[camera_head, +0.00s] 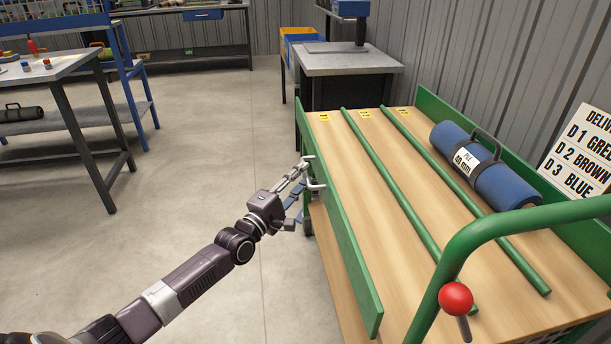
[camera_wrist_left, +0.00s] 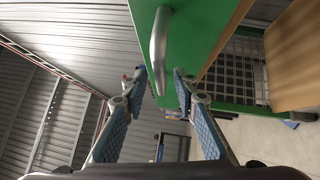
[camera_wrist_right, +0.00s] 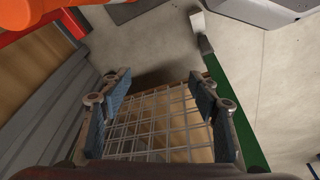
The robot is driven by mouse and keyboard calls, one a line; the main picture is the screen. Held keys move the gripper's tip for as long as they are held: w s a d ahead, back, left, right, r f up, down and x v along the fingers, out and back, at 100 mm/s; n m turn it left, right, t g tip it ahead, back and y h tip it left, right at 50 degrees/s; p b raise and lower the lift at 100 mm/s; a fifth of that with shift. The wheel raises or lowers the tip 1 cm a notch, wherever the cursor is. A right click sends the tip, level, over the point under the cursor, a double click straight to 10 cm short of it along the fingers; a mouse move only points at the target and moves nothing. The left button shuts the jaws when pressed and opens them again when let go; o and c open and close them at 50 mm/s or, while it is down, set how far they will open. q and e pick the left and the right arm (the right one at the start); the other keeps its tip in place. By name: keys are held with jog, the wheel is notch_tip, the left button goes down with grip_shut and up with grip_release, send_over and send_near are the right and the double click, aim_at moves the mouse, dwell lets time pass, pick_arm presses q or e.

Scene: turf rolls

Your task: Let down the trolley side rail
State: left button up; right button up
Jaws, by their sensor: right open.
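The trolley's wooden deck (camera_head: 352,185) fills the right of the head view. Its green side rail (camera_head: 352,250) stands up along the deck's left edge. A pale metal handle (camera_head: 316,185) is on the rail; in the left wrist view this handle (camera_wrist_left: 159,45) projects from the green panel (camera_wrist_left: 205,30). My left gripper (camera_head: 297,183) is beside the rail's outer face at the handle. Its fingers (camera_wrist_left: 160,82) are apart, with the handle's end between or just beyond the tips; contact is unclear. My right gripper (camera_wrist_right: 161,84) is open and empty near a wire grid (camera_wrist_right: 150,125), outside the head view.
A blue roll (camera_head: 500,186) with a black handle lies on the deck's right side. Two green bars (camera_head: 400,200) run along the deck. A green push handle with a red knob (camera_head: 456,298) is at the near end. Clear floor (camera_head: 215,135) lies left of the trolley.

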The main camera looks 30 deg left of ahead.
pick_arm(q)
jog(key=shift+w+d, duration=0.1)
jog(key=shift+w, duration=0.85)
jog(key=shift+r, duration=0.1)
grip_shut()
